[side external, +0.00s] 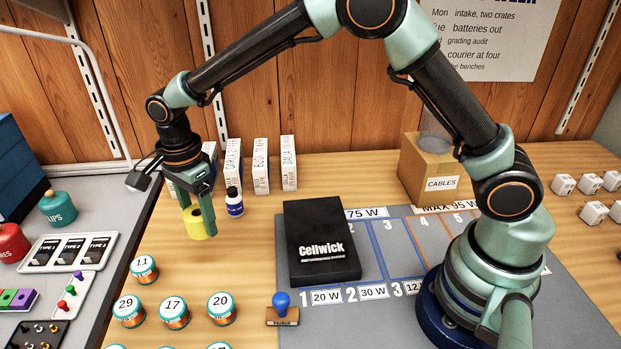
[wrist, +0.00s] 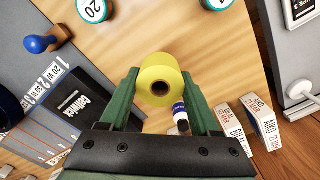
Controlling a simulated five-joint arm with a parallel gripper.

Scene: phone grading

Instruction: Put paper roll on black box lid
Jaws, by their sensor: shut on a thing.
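The paper roll is a yellow roll with a dark hollow core; it shows in the side view (side external: 196,226) and in the wrist view (wrist: 161,72). My gripper (side external: 204,209) is shut on it, with the green fingers on either side of the roll in the wrist view (wrist: 160,92). The roll hangs at the fingertips; its gap to the wooden table is hard to tell. The black box lid (side external: 318,235), marked Cellwick, lies flat on the grey mat to the right of my gripper. It also shows in the wrist view (wrist: 82,112) at the left.
A small blue-and-white bottle (side external: 234,203) stands close right of the roll. Several white boxes (side external: 260,172) stand upright behind. Numbered round tins (side external: 173,310) and a blue-knobbed stamp (side external: 282,309) are in front. A cardboard CABLES box (side external: 428,172) stands at the back.

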